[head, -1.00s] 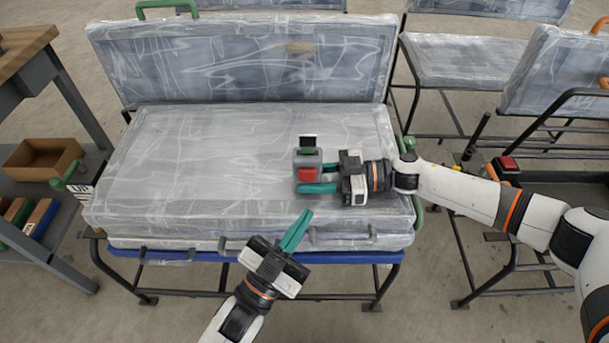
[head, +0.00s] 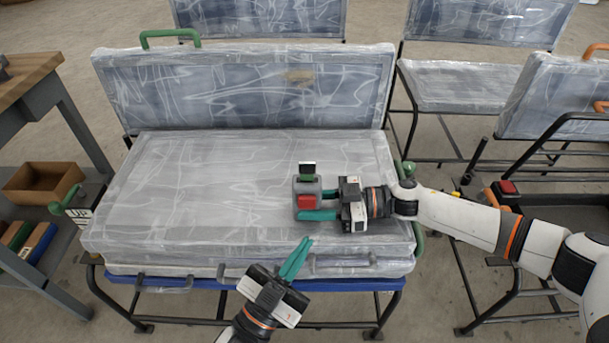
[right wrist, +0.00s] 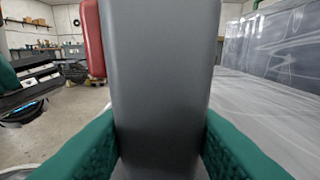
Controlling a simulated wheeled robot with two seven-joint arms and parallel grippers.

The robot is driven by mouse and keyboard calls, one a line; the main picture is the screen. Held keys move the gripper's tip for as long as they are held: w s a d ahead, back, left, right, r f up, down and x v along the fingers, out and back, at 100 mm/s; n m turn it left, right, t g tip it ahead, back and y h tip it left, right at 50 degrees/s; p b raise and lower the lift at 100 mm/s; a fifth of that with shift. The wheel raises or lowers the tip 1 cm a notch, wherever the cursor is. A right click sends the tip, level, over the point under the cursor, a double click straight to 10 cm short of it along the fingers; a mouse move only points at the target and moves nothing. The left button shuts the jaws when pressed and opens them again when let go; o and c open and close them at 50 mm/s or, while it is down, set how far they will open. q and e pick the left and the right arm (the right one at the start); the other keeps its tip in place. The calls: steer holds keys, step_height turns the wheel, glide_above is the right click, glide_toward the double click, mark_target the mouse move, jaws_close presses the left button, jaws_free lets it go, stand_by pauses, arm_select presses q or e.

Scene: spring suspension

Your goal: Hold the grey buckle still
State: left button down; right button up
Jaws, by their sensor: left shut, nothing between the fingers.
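The grey buckle (head: 305,187), with a red button and a dark top piece, stands on the right part of the plastic-wrapped seat cushion (head: 190,185). My right gripper (head: 322,204) reaches it from the right, one green finger in front and the other partly hidden behind. In the right wrist view the buckle's grey body (right wrist: 165,90) fills the space between the green fingers, which lie against its sides. My left gripper (head: 305,243) is shut and empty at the cushion's front edge, apart from the buckle. Whether the buckle touches the cushion is hard to tell.
The wrapped backrest (head: 240,90) stands behind the cushion. A workbench with a brown box (head: 43,184) is at the left edge. Another frame with a red button (head: 508,188) is at the right. The left and middle of the cushion are clear.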

steer(key=o, duration=0.5)
